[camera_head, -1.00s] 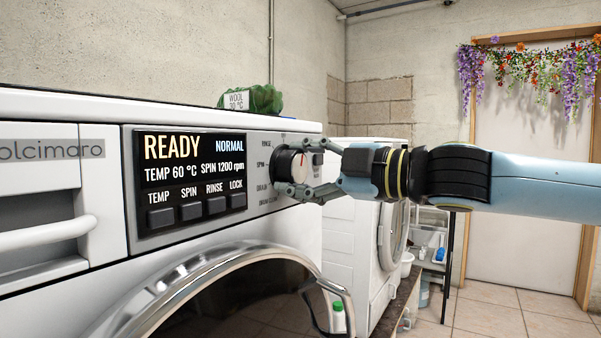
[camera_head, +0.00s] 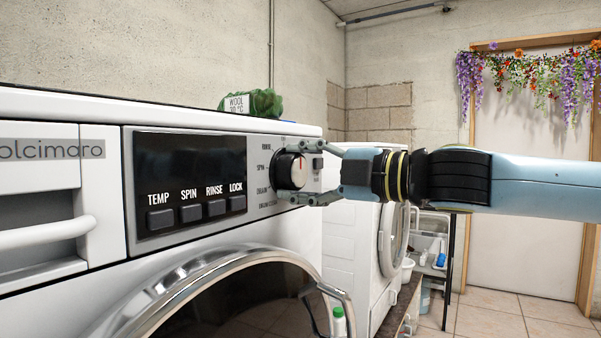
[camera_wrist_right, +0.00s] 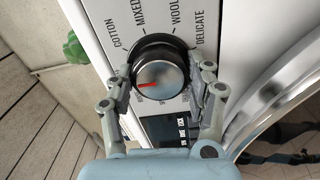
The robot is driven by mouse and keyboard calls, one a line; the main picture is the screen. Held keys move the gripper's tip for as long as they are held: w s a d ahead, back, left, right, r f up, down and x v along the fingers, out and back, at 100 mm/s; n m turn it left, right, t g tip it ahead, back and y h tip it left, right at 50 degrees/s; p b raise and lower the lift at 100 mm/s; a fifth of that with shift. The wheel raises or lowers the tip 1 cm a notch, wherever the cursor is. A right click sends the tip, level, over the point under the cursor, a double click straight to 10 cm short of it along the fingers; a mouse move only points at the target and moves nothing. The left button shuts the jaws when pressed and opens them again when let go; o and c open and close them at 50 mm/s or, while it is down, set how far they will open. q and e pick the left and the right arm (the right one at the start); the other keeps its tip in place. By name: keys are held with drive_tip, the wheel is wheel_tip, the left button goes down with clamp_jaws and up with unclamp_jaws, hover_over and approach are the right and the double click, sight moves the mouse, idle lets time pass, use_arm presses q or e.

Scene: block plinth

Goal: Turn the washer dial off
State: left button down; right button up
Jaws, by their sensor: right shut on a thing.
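The washer dial (camera_head: 291,170), a black knob with a silver face and a red mark, sits on the washer's panel right of the display (camera_head: 190,165). The display is dark in the head view; only the button labels TEMP, SPIN, RINSE and LOCK show. My right gripper (camera_head: 305,173) is at the dial, one finger above and one below. In the right wrist view the dial (camera_wrist_right: 159,75) sits between the two fingers of the right gripper (camera_wrist_right: 164,90), shut on it. The red mark points left there, and upward in the head view. My left gripper is not in view.
The washer's round chrome door (camera_head: 215,275) is below the panel. A green cloth with a WOOL label (camera_head: 262,103) lies on top of the washer. A second white machine (camera_head: 350,235) stands to the right. The tiled floor by the door is clear.

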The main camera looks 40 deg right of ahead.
drive_tip(key=o, duration=1.2)
